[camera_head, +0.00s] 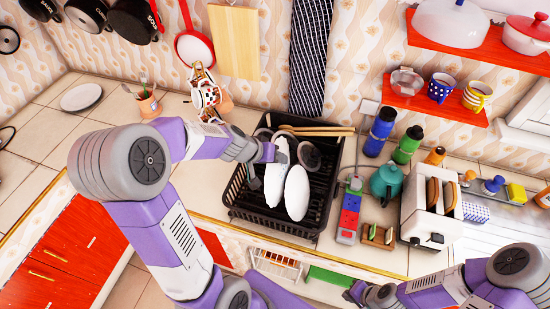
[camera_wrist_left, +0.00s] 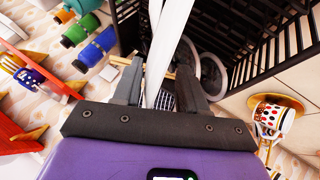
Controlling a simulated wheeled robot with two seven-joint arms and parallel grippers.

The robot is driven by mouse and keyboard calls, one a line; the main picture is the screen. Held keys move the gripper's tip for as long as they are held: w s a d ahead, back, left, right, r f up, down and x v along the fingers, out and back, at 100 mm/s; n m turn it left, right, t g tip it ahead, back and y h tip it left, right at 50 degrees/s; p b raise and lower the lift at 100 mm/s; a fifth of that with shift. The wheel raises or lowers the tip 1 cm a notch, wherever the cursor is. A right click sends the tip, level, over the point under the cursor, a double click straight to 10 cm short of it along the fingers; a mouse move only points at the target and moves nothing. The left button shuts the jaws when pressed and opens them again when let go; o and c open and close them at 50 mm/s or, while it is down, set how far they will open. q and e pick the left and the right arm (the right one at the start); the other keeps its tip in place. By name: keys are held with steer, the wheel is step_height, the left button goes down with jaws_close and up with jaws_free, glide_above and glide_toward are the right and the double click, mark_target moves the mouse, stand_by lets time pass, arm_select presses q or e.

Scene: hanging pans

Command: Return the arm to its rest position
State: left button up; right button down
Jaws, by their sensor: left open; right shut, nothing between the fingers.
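My left arm reaches in from the left over the black dish rack (camera_head: 322,203). The left gripper (camera_head: 270,168) is at the rack's left part, beside two white plates (camera_head: 297,193) that stand in it. In the left wrist view its fingers (camera_wrist_left: 160,88) are apart, with a white plate edge (camera_wrist_left: 168,40) showing between and beyond them. Contact with the plate cannot be told. My right gripper (camera_head: 356,292) is low at the bottom, in front of the counter, shut and empty.
Black pans (camera_head: 88,14) and a red-rimmed pan (camera_head: 194,48) hang on the wall. A teapot (camera_head: 386,182), bottles (camera_head: 380,132) and a toaster (camera_head: 432,210) stand right of the rack. A plate (camera_head: 81,97) lies at left.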

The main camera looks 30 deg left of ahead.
arm_select(q)
steer(key=p+v, duration=0.1)
steer(key=v, duration=0.6)
steer(key=shift+p, duration=0.4)
arm_select(e)
steer(key=shift+w+r, duration=0.3)
steer(key=shift+r, duration=0.5)
arm_select(q)
steer(key=shift+r, duration=0.2)
steer(key=shift+s+d+r, duration=0.1)
steer(key=shift+r, duration=0.05)
arm_select(e)
steer(key=shift+s+r, duration=0.1)
